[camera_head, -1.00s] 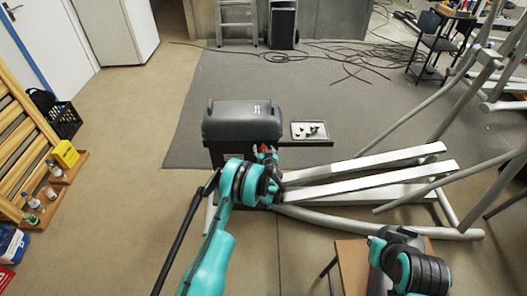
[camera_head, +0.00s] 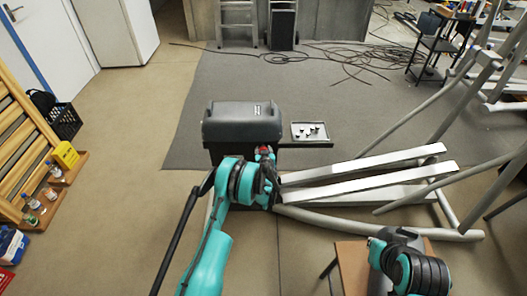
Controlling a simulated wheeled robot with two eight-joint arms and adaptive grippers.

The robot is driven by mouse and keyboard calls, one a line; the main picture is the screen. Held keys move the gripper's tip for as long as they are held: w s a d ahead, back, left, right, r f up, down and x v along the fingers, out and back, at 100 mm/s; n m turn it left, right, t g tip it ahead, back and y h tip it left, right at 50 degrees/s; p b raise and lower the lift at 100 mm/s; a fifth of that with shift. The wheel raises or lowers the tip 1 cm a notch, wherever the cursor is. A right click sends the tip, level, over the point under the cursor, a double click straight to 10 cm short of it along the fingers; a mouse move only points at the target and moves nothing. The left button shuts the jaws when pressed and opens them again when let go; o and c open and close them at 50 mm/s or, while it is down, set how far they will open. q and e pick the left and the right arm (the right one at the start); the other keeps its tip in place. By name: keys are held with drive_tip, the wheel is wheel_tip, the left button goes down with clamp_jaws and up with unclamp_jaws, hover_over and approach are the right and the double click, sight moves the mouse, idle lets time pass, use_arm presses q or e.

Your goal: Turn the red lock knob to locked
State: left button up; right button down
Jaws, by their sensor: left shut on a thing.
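The red lock knob (camera_head: 264,149) shows as a small red spot just below the front right of the dark machine housing (camera_head: 242,122). My left gripper (camera_head: 265,158) is at the knob, shut on it, with its fingers mostly hidden by the teal and black wrist. The knob's turn angle is too small to read. My right arm is at the lower right, and its gripper cannot be made out.
A small tray (camera_head: 292,139) with several dark parts sits right of the housing. Long pale rails (camera_head: 375,165) of the elliptical stretch to the right. A brown stool (camera_head: 352,262) stands at the bottom. Cables (camera_head: 345,60) lie on the mat behind.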

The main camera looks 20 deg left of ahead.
use_arm(q)
drive_tip(key=n+h, duration=0.2)
drive_tip(key=n, duration=0.1)
drive_tip(key=shift+a+t, duration=0.15)
drive_tip(key=shift+t, duration=0.15)
drive_tip(key=shift+n+t+h, duration=0.5)
drive_tip(key=shift+n+h, duration=0.3)
drive_tip(key=shift+n, duration=0.4)
drive_tip(key=n+t+h, duration=0.1)
drive_tip(key=n, duration=0.1)
drive_tip(key=shift+a+f+n+h, duration=0.1)
drive_tip(key=shift+n+h, duration=0.2)
drive_tip(key=shift+n+t+h, duration=0.5)
drive_tip(key=shift+n+t, duration=0.1)
drive_tip(key=shift+n, duration=0.8)
drive_tip(key=o, duration=1.2)
drive_tip(key=shift+c, duration=0.2)
